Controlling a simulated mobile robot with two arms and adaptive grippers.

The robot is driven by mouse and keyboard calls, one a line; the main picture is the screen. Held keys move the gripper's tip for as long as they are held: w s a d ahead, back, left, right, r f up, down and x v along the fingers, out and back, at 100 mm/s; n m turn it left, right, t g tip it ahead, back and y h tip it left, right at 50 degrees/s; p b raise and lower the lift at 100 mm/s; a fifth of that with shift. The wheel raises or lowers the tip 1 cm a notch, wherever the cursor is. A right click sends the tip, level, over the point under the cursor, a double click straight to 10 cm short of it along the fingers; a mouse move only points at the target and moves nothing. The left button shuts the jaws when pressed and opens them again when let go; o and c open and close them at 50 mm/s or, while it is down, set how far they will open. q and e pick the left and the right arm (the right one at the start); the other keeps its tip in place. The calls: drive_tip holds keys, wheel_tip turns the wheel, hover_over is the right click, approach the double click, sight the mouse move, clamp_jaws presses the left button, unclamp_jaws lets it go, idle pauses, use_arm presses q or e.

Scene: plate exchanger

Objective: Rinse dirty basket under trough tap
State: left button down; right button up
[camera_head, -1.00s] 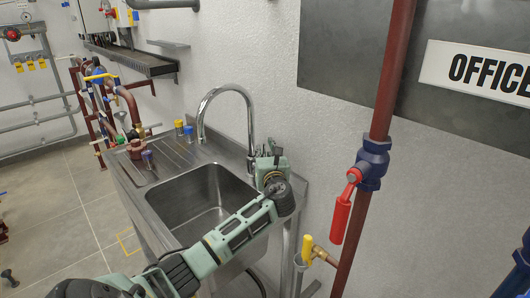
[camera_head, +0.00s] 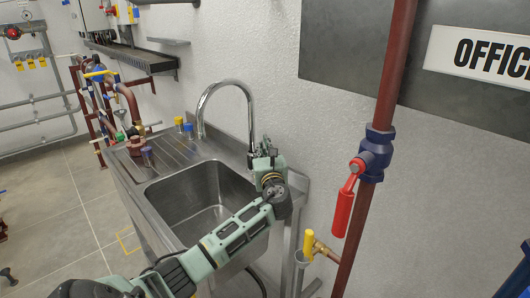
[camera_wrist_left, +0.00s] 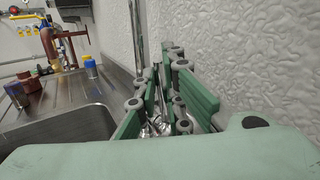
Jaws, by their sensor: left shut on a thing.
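The steel sink trough (camera_head: 200,209) has a tall chrome gooseneck tap (camera_head: 226,84) at its back right. My left gripper (camera_head: 263,150) is at the foot of the tap. It is shut on a small chrome part (camera_wrist_left: 156,126), which looks like the tap's lever; the fingers hide most of it. No water shows from the spout. A rust-brown piece (camera_head: 136,147) stands on the drainboard; I cannot tell whether it is the dirty basket. It also shows in the left wrist view (camera_wrist_left: 29,82). My right gripper is not in view.
Yellow (camera_head: 179,124) and blue (camera_head: 188,131) capped items stand at the drainboard's back. A purple-blue one (camera_head: 148,156) stands near the brown piece. A brown vertical pipe (camera_head: 381,117) with a red-handled valve (camera_head: 344,208) rises right of the sink. The basin looks empty.

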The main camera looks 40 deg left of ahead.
use_arm(q)
drive_tip(key=c, duration=1.9)
unclamp_jaws()
drive_tip(key=shift+o, duration=0.2)
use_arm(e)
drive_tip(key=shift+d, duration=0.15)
use_arm(q)
drive_tip(key=v, duration=0.7)
drive_tip(key=shift+s+d, duration=0.2)
